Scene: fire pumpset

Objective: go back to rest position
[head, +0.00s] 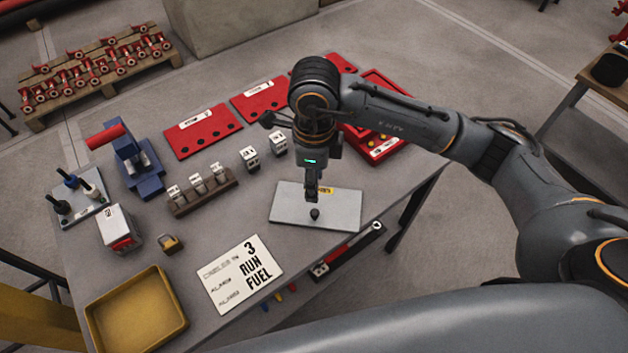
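My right arm reaches in from the right over the table, and its gripper (313,197) points down above a light grey plate (343,208). A small black knob (315,214) stands on the plate right below the fingertips. The fingers look narrow from this angle, and I cannot tell whether they are open or shut, or whether they touch the knob. My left gripper is not in view.
The table holds a yellow tray (97,323), a lettered card (222,293), a padlock (170,243), a blue vise-like device (137,170), a block rack (204,201) and red panels (196,134). A red case (383,150) lies behind my arm. A pallet (95,85) stands beyond.

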